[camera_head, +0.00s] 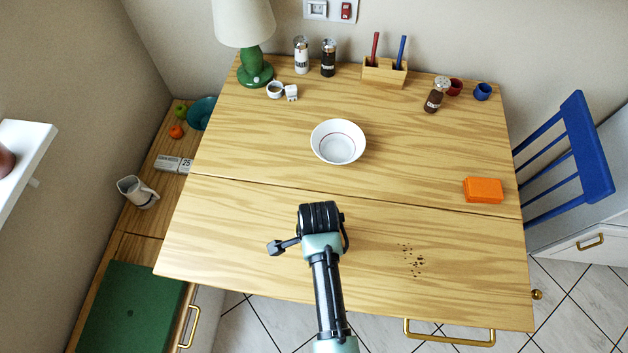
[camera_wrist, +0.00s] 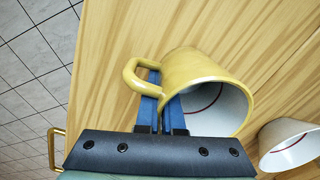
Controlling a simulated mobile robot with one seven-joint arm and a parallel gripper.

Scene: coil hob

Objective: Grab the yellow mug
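The yellow mug (camera_wrist: 195,68) is close up in the wrist view. It is yellow outside and white inside with a red line. Its opening faces down and right in the picture, and its handle (camera_wrist: 131,74) points left. My gripper (camera_wrist: 162,90) has its two blue fingers close together at the handle side of the mug. The left finger shows through the handle loop and is partly covered by the handle. The fingers look shut on the mug, though the exact contact is hidden. In the head view my arm's end (camera_head: 320,218) hides the mug and the fingers.
A white bowl (camera_head: 338,142) stands mid-table, just beyond my arm; in the wrist view it is at lower right (camera_wrist: 287,142). An orange block (camera_head: 483,190) lies right, dark crumbs (camera_head: 413,262) nearer. A lamp (camera_head: 255,70), shakers and cups line the back. The table's front left is clear.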

